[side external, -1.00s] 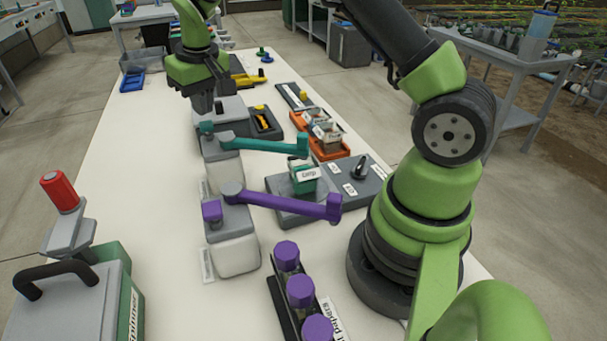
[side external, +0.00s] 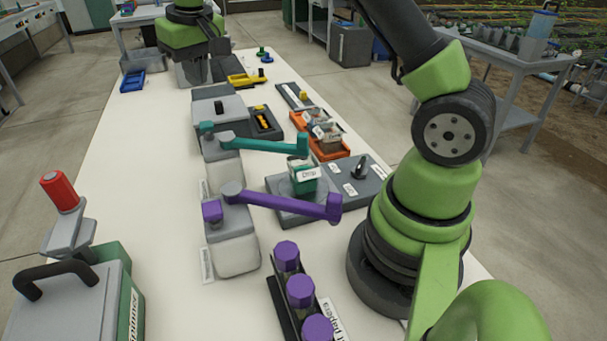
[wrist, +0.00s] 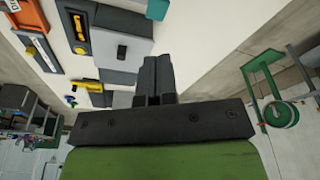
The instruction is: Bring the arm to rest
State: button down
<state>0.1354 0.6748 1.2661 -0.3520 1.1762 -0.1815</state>
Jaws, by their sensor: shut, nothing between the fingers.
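My gripper (side external: 192,78) is at the far end of the white bench, raised above it, with nothing held. In the wrist view its two dark fingers (wrist: 158,75) are together. The fingertips are hard to make out in the side view. A grey box (side external: 217,106) stands on the bench nearer the camera than my gripper; it also shows in the wrist view (wrist: 122,48), left of the fingers.
A teal lever arm (side external: 265,145) and a purple lever arm (side external: 290,203) reach across the bench (side external: 165,225). Orange trays (side external: 333,152), a yellow tool (side external: 247,80) and a purple-capped bottle rack (side external: 283,305) also stand there. A blue tray (side external: 132,81) lies at the far left.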

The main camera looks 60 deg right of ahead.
jog(key=shift+r, duration=0.15)
jog(key=s+a+r+t, duration=0.1)
jog(key=s+a+r, duration=0.2)
jog(key=s+r, duration=0.35)
jog(key=s+a+r+t+y, duration=0.1)
jog(key=s+a+t, duration=0.1)
jog(key=s, duration=0.8)
jog(key=s+a+r+m+t+y, duration=0.1)
jog(key=s+a, duration=0.2)
jog(key=s, duration=0.6)
jog(key=shift+s+a+t+y, duration=0.3)
jog(key=shift+s+a+t, duration=0.1)
dwell(0.8)
